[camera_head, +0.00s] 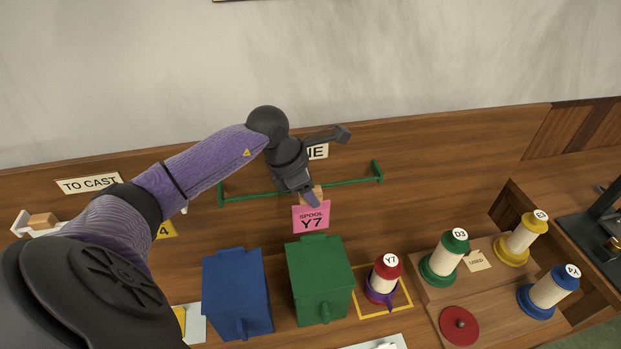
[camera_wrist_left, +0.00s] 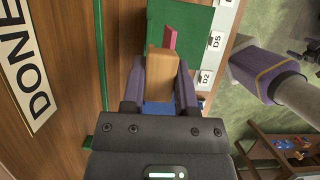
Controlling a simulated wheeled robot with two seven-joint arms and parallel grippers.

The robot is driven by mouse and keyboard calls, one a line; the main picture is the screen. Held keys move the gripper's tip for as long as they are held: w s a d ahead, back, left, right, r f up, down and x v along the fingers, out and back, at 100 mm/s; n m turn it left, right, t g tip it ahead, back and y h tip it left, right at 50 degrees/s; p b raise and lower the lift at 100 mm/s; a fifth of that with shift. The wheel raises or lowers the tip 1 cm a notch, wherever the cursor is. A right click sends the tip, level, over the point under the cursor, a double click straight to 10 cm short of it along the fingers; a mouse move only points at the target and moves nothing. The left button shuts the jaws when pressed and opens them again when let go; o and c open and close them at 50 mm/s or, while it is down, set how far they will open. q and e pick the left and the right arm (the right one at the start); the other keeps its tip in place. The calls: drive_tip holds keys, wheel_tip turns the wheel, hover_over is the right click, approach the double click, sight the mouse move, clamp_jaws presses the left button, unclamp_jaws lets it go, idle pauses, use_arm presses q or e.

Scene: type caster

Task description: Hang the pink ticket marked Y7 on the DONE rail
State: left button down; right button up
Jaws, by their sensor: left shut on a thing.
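The pink ticket marked SPOOL Y7 (camera_head: 311,217) hangs below a wooden block (camera_wrist_left: 160,75) at its top. My left gripper (camera_head: 311,195) is shut on that block, with a finger on each side in the left wrist view. The pink ticket shows there as a thin edge (camera_wrist_left: 170,38) beyond the block. The green DONE rail (camera_head: 350,182) runs along the wooden back board, partly hidden behind my gripper. In the left wrist view the rail (camera_wrist_left: 99,50) lies left of the block, with a gap between them. The DONE sign (camera_head: 318,151) is partly covered by my arm. My right gripper is not seen.
A blue bin (camera_head: 237,290) and a green bin (camera_head: 320,280) stand below the ticket. A red-capped spool marked Y7 (camera_head: 384,278) stands right of them. More spools stand on a wooden tray (camera_head: 490,300) at the right. The TO CAST sign (camera_head: 88,183) is at left.

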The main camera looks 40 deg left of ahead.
use_arm(q)
drive_tip(key=shift+a+f, duration=0.1)
drive_tip(key=shift+w+a+f+b, duration=0.15)
drive_tip(key=shift+w+a+b, duration=0.6)
drive_tip(key=shift+a+b, duration=0.2)
drive_tip(key=shift+w+a+f+b, duration=0.2)
drive_tip(key=shift+w+a+b, duration=0.6)
drive_tip(key=shift+b, duration=0.2)
drive_tip(key=shift+w+a+f+b, duration=0.15)
drive_tip(key=shift+w+a+b, duration=0.55)
drive_tip(key=shift+a+b, duration=0.25)
drive_tip(key=shift+f, duration=0.15)
drive_tip(key=shift+f+b, duration=1.1)
drive_tip(key=shift+f, duration=0.2)
drive_tip(key=shift+c, duration=1.5)
unclamp_jaws()
drive_tip(key=shift+r, duration=0.15)
